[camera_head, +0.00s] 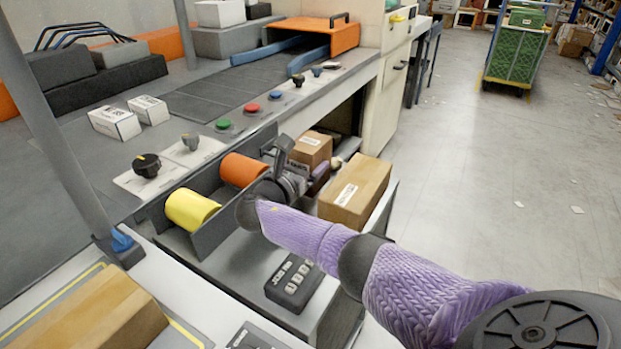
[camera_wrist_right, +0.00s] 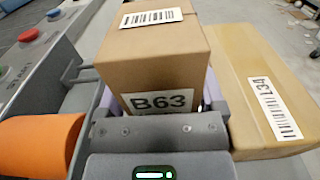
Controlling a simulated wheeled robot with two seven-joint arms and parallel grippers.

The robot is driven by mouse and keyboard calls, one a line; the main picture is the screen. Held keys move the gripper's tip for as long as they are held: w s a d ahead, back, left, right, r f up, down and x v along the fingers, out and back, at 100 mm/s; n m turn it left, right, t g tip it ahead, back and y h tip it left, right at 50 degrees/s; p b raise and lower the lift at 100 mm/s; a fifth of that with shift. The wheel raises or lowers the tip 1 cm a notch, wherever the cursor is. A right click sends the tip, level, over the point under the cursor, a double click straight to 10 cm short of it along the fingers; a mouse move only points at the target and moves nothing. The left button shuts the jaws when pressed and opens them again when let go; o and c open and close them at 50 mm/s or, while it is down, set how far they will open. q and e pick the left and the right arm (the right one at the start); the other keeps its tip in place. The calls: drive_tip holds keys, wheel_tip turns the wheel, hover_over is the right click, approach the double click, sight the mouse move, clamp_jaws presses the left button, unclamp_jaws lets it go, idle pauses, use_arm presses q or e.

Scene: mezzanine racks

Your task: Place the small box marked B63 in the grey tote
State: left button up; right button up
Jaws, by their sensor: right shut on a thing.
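The small box marked B63 (camera_wrist_right: 152,60) is brown cardboard, with a barcode label on top and the B63 label facing the wrist camera. My right gripper (camera_head: 296,170) is shut on this box, its fingers at the box's lower sides. In the head view the box (camera_head: 312,148) is partly hidden behind the gripper. My left gripper is not in view.
A larger cardboard box (camera_head: 357,192) stands right beside the held box; its label (camera_wrist_right: 278,108) reads L34 or similar. A dark keypad (camera_head: 293,283) lies on the lower surface in front. Knobs and coloured buttons (camera_head: 249,107) line the bench edge. The floor at right is open.

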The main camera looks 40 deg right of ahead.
wheel_tip(320, 180, down, 4)
drive_tip(key=shift+r+b, duration=0.15)
drive_tip(key=shift+b, duration=0.7)
drive_tip(key=shift+r, duration=0.2)
drive_tip(key=o, duration=1.3)
drive_tip(key=shift+c, duration=0.2)
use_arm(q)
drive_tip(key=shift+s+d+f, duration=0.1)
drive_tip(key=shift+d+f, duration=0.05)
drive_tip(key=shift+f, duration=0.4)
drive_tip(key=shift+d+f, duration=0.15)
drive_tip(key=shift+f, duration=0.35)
